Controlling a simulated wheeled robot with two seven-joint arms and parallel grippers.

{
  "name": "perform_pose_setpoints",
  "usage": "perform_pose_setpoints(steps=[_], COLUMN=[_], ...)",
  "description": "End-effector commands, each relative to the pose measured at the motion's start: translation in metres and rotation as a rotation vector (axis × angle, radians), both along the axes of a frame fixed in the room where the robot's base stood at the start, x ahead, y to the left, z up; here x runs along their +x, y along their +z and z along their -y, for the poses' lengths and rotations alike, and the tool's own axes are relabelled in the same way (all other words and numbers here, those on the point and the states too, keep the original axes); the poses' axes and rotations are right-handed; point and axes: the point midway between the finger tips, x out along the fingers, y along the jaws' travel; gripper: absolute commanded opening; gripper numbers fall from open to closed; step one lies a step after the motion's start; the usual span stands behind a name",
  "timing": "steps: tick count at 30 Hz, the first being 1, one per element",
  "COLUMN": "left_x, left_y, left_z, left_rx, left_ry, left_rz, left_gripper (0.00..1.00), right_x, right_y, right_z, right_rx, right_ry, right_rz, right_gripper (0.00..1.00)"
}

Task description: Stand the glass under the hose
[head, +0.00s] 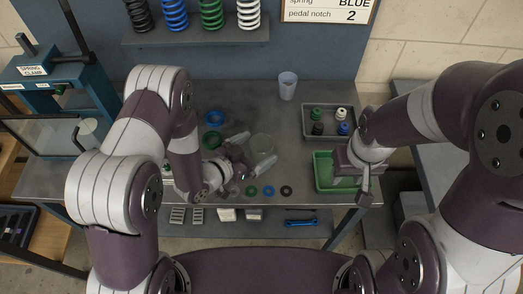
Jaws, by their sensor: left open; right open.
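A pale translucent glass (287,86) stands upright at the back of the grey workbench (345,95). A wider clear round vessel (262,146) is near the bench's middle, just right of my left gripper. I cannot tell whether it touches the gripper. My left gripper (240,158) is low over the bench, open, its fingers partly blurred into the clutter. My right gripper (364,188) is open at the right, over the edge of the green tray (322,178), and no held object shows. I cannot make out a hose.
A grey tray (306,113) holds several coloured caps. Blue rings (213,118) and smaller rings (286,190) lie on the bench. A blue spring clamp machine (55,85) stands left.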

Motion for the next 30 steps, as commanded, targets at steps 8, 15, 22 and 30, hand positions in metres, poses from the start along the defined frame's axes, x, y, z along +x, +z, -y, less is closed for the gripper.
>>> perform_pose_setpoints(steps=[8,15,22,30], left_x=[0.019,0.019,0.019,0.019], left_y=[-0.008,-0.008,-0.008,0.003], left_z=[0.019,0.018,0.018,0.018], left_rx=[0.000,0.000,0.000,-0.001], left_ry=[0.000,0.001,0.001,0.001], left_rz=[-0.001,-0.001,0.000,0.001], left_gripper=[1.00,0.64,0.36,0.36], right_x=[0.000,0.000,0.000,0.000], right_y=[0.007,0.006,0.006,0.005], right_z=[0.000,0.000,0.000,0.000], right_rx=[0.000,0.000,0.000,0.000], right_ry=[0.000,0.000,0.000,0.000], right_rz=[0.000,0.000,0.000,0.000], right_gripper=[0.43,0.43,0.43,0.43])
